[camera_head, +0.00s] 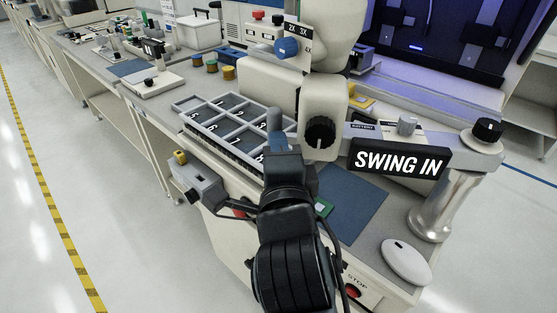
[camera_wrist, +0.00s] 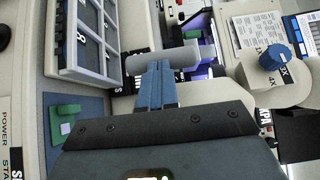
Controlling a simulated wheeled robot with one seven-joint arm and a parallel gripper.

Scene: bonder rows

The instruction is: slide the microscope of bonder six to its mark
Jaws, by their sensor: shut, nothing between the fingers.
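The microscope (camera_head: 325,95) is a cream body with a black focus knob (camera_head: 320,132), over the bench in the head view. Its blue magnification knob (camera_head: 288,47) also shows in the wrist view (camera_wrist: 272,57). A black "SWING IN" label (camera_head: 399,160) is on the arm joining it to a metal post (camera_head: 440,205). My gripper (camera_wrist: 155,72) is shut and empty, its fingertips at a grey rounded bar (camera_wrist: 178,58); I cannot tell whether they touch. I cannot make out a number six or the mark.
A grey compartment tray (camera_head: 185,108) lies left of the microscope and a blue mat (camera_head: 350,205) below it. A white mouse-like device (camera_head: 405,262) sits at the bench's right corner, near a red stop button (camera_head: 354,291). Open floor (camera_head: 55,130) lies left.

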